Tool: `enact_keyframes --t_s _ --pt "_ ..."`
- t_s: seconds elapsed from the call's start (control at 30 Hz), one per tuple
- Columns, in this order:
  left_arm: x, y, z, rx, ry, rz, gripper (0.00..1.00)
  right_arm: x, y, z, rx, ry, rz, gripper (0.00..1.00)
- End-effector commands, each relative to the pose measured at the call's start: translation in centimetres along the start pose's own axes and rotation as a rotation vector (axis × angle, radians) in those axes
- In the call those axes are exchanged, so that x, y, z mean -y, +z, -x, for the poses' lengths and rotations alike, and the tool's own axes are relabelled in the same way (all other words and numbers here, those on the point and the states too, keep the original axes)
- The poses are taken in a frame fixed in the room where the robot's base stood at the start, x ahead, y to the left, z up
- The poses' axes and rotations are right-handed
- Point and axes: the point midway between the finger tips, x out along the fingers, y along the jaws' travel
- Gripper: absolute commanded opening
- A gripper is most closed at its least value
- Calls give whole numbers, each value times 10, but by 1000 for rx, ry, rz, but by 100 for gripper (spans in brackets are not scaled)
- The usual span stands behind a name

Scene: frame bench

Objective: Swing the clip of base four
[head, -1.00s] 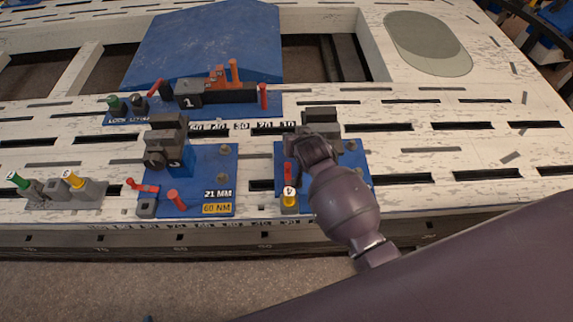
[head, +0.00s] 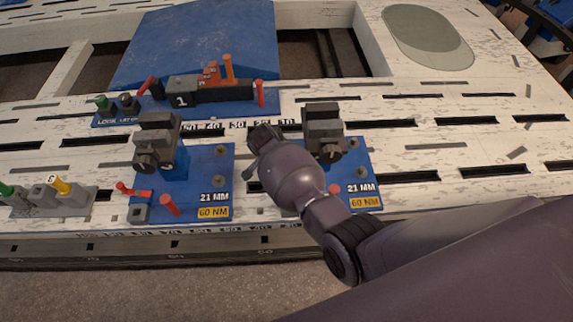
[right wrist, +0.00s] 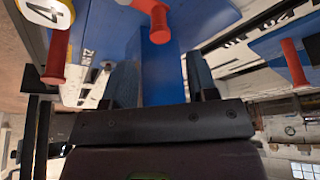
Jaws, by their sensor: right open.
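Base four is the blue plate (head: 359,172) at the right in the head view, with a dark clamp (head: 323,130) at its back and a red peg (head: 335,189) beside my forearm. Its left part is hidden behind my right arm. My right gripper (head: 262,138) is left of that clamp, in the gap between the two front blue plates. In the right wrist view the jaws (right wrist: 162,85) are open, with a blue upright part (right wrist: 160,65) seen between them; contact cannot be told. That view also shows a round 4 tag (right wrist: 48,12) and a red peg (right wrist: 57,55). My left gripper is not in view.
Left of my gripper is another blue plate (head: 200,187) with a dark clamp (head: 157,140) and red pegs. Behind is a blue base (head: 130,116) marked 1. A grey holder (head: 80,203) stands at far left. The slotted white bench is clear at right.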

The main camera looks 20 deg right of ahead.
Motion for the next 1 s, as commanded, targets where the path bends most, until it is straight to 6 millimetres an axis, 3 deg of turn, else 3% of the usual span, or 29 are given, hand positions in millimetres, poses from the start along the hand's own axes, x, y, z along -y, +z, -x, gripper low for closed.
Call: enact_keyframes --t_s 0.03,0.13,0.4,0.87,1.0 --pt "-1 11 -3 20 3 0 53 -3 5 -18 5 11 5 53" --pt "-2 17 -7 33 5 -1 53 -4 5 -36 5 11 6 53" --pt "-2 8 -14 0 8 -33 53 -2 4 -69 3 6 5 53" --pt "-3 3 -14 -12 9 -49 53 0 0 -75 0 -2 2 53" --pt "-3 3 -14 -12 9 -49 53 0 0 -75 0 -1 2 34"
